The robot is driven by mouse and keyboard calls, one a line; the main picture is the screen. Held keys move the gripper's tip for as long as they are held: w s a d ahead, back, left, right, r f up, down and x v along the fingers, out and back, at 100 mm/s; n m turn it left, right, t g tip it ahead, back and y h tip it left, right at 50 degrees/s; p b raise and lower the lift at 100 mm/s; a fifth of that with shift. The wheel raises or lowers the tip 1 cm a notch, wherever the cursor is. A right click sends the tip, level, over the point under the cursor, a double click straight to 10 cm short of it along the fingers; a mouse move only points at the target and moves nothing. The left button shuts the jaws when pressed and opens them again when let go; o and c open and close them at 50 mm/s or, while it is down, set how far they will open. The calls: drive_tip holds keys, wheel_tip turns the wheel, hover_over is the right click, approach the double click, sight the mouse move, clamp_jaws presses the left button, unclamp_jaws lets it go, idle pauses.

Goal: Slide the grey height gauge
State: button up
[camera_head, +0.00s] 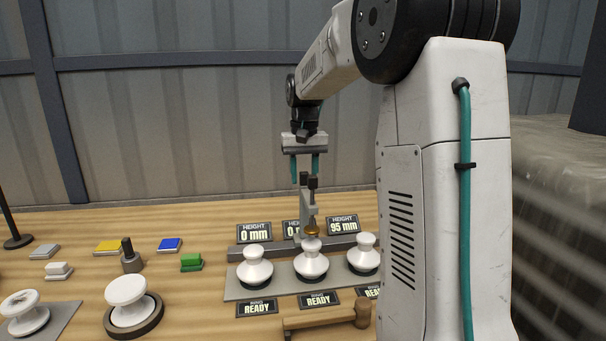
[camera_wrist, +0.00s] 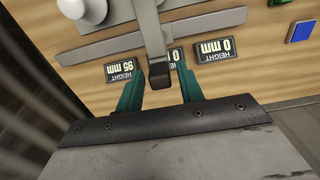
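The grey height gauge (camera_head: 306,208) stands upright on a grey rail (camera_head: 270,247), at the middle white insulator (camera_head: 311,262). It has a dark knob (camera_head: 313,183) on top and a brass-coloured part just over that insulator. In the wrist view the gauge (camera_wrist: 152,30) runs down the middle, its dark end between my fingers. My gripper (camera_head: 305,178) points down at the gauge's top, with its two teal fingers spread apart. In the wrist view the fingers of my gripper (camera_wrist: 163,72) lie either side of the dark end; contact cannot be told.
Height displays read 0 mm (camera_head: 255,233) at left and 95 mm (camera_head: 343,225) at right; the middle one is partly hidden. White insulators flank the middle one on a grey plate (camera_head: 240,288). A wooden mallet (camera_head: 325,318) lies in front. Coloured blocks and more insulators are left.

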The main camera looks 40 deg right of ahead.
wheel_tip(320, 180, up, 8)
drive_tip(key=shift+f, duration=0.1)
idle(0.6)
drive_tip(key=shift+a, duration=0.1)
idle(0.3)
